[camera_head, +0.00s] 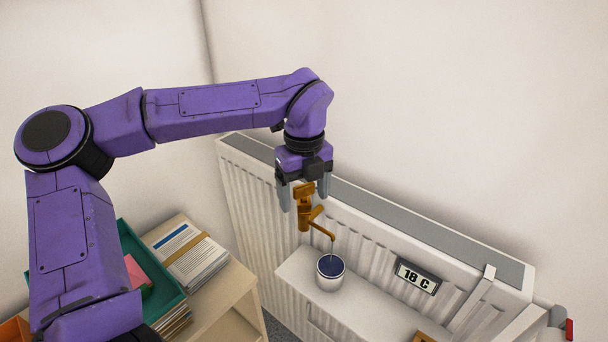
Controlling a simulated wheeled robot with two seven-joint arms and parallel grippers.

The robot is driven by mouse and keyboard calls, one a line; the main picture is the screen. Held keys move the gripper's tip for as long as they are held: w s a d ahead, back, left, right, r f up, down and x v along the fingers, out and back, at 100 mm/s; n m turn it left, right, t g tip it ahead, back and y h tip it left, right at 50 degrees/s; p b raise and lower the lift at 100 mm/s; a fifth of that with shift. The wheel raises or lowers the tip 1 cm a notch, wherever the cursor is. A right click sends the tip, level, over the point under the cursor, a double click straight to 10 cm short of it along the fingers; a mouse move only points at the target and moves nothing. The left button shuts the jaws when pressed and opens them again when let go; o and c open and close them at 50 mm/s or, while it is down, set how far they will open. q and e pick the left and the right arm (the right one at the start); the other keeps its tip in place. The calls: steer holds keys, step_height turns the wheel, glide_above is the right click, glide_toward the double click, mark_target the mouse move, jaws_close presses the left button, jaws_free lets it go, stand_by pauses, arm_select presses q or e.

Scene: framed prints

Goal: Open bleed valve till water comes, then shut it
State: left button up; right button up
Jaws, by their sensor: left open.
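The brass-coloured bleed valve (304,217) is on the front of the white radiator (245,190), with its spout bent down to the right. A thin, pale trickle shows below the spout tip, over a white cup (329,283) with dark blue inside. The cup stands upright on a white ledge (375,318). My left gripper (304,195) points down at the valve's top, its grey fingers open on either side of the valve head. I cannot tell whether the fingers touch it. My right gripper is out of view.
A display reading 18 C (417,277) is on the radiator's front, right of the cup. A wooden shelf (235,290) at lower left holds a paper stack (187,257) and a teal tray (138,250). A red-ended part (569,329) shows at lower right.

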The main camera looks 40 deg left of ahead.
arm_select(q)
steer(key=shift+s, duration=0.1)
steer(key=c, duration=1.1)
steer(key=shift+f+n+b, duration=0.2)
steer(key=shift+n+b, duration=0.1)
steer(key=shift+b, duration=0.15)
steer(key=shift+c, duration=0.2)
steer(key=shift+r, duration=0.15)
